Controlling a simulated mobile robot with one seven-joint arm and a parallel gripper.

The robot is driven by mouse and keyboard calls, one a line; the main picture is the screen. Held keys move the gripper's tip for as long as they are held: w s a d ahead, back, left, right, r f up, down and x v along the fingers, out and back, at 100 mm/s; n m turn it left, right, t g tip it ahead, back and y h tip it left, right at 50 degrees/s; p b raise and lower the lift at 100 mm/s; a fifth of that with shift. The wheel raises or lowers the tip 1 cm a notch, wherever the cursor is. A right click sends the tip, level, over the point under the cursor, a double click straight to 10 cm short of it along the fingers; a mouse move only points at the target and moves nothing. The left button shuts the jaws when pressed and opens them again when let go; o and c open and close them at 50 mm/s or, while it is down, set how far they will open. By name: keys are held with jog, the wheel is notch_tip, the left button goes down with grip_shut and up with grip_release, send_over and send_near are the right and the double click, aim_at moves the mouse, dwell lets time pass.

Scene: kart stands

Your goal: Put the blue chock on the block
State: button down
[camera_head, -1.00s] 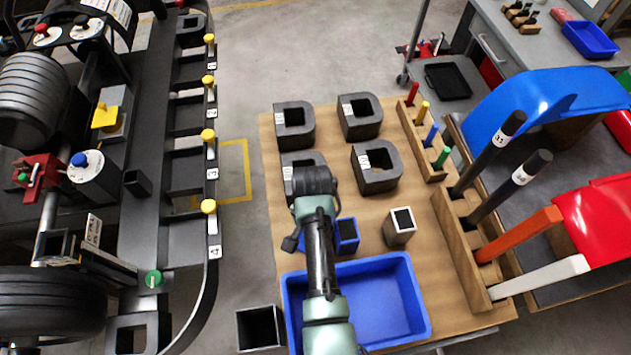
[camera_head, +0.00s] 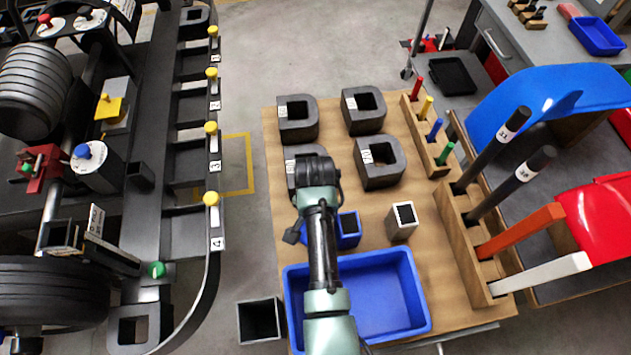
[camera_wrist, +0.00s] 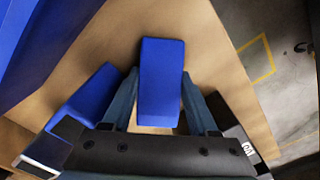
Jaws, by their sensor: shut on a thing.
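The blue chock (camera_wrist: 161,75) is between the two fingers of my gripper (camera_wrist: 160,108) in the wrist view. The gripper is shut on it, above or at the wooden tabletop; the gap below cannot be judged. In the head view my wrist hides the fingers, and a blue patch (camera_head: 309,236) shows beside it. A blue block with a dark top opening (camera_head: 348,227) stands just right of my wrist; a blue body (camera_wrist: 88,98) shows left of the chock in the wrist view. Which thing is the task's block is not clear.
Several dark D-shaped blocks (camera_head: 381,172) stand at the back of the wooden table (camera_head: 420,235). A blue tray (camera_head: 418,285) lies in front, with a pale hollow block (camera_head: 392,228) behind it. A rack of tall handles (camera_head: 455,230) borders the right. A kart stand (camera_head: 214,170) is left.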

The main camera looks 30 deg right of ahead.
notch_tip(320, 180, up, 17)
jog(key=p, duration=0.4)
jog(key=shift+r+p, duration=0.2)
jog(key=shift+p, duration=0.2)
